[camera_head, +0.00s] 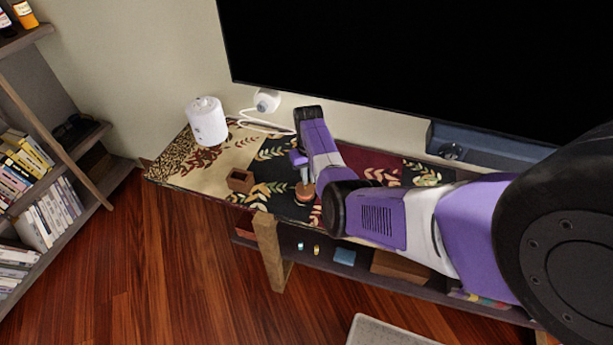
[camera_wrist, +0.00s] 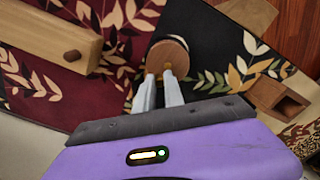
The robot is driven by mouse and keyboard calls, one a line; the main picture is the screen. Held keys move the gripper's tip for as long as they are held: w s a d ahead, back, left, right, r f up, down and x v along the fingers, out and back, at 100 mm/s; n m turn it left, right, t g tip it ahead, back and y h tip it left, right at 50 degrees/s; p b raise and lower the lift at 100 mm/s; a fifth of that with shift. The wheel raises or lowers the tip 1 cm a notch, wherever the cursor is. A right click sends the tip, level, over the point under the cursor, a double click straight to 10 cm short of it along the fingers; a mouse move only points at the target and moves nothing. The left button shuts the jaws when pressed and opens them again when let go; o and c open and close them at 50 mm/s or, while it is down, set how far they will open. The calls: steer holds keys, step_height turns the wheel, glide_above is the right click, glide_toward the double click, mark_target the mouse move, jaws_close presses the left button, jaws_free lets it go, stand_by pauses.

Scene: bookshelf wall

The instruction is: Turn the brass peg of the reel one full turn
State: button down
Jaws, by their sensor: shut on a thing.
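The reel is a round wooden disc (camera_head: 305,194) on the patterned runner of the long shelf table, near its front edge. In the wrist view the reel (camera_wrist: 168,52) lies at the fingertips. My gripper (camera_wrist: 164,76) points down at it, with its two pale fingers close together. A small part of the brass peg (camera_wrist: 167,69) shows between the fingertips; the fingers hide the rest. My gripper is shut on the peg, near the reel's edge. In the head view my gripper (camera_head: 304,175) stands over the reel, and the peg cannot be made out.
A small open wooden box (camera_head: 240,180) stands left of the reel. A wooden block with a dark knob (camera_wrist: 50,42) lies on the other side. A white canister (camera_head: 207,121) and a white round device (camera_head: 266,100) with a cable stand further back, below a large dark screen (camera_head: 410,70).

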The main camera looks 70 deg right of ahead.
steer(key=m, duration=0.4)
steer(key=shift+s+a+m+p, duration=0.1)
steer(key=shift+s+m+p, duration=0.2)
steer(key=shift+s, duration=0.1)
steer(key=m, duration=0.3)
steer(key=shift+s+a+m, duration=0.2)
steer(key=shift+s+m, duration=0.05)
steer(key=shift+m, duration=0.15)
steer(key=m, duration=0.1)
steer(key=m+p, duration=0.1)
steer(key=m, duration=0.1)
steer(key=shift+s+a+m, duration=0.2)
steer(key=shift+a+m, duration=0.1)
steer(key=shift+s+a+m, duration=0.1)
steer(key=shift+a+m, duration=0.1)
steer(key=shift+m, duration=0.9)
steer(key=shift+s+a+m, duration=0.1)
steer(key=shift+a+m, duration=0.1)
steer(key=shift+m, duration=0.9)
steer(key=c, duration=1.4)
jaws_free()
steer(key=shift+c, duration=0.2)
